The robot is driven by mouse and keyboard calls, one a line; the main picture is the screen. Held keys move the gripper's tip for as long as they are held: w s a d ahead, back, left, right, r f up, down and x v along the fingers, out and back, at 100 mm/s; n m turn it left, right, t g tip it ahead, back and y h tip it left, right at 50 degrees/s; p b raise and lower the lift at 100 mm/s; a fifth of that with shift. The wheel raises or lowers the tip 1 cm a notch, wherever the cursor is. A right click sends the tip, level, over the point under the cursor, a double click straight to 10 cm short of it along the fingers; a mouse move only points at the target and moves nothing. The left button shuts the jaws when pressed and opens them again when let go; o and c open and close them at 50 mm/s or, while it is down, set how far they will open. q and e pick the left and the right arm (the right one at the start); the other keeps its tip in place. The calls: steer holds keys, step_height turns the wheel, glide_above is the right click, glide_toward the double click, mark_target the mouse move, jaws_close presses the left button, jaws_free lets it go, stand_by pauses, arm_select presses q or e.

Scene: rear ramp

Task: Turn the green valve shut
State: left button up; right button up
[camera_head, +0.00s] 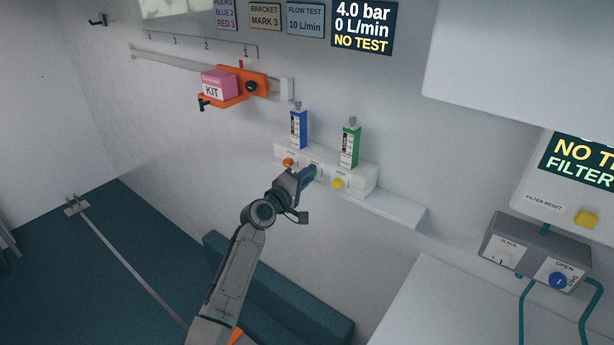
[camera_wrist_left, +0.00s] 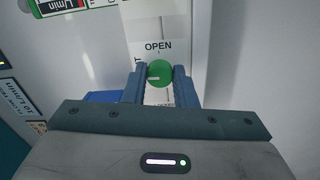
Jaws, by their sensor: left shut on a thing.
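The green valve (camera_wrist_left: 159,72) is a round green knob on a white panel, with the word OPEN printed above it in the left wrist view. A small pale mark shows on the lower left of the knob. My left gripper (camera_wrist_left: 159,82) has one blue-grey finger on each side of the knob and is shut on it. In the head view my left gripper (camera_head: 308,174) reaches the front of the white wall unit (camera_head: 368,178), between an orange knob (camera_head: 288,162) and a yellow knob (camera_head: 340,183). It mostly hides the green valve there. My right gripper is not in view.
A blue flow meter (camera_head: 298,130) and a green flow meter (camera_head: 350,147) stand on the unit. A wall display (camera_head: 363,27) reads 4.0 bar, 0 L/min, NO TEST. An orange bracket with a pink kit box (camera_head: 218,86) sits upper left. A grey control box (camera_head: 535,258) is at right.

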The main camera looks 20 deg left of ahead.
arm_select(q)
steer(key=o, duration=1)
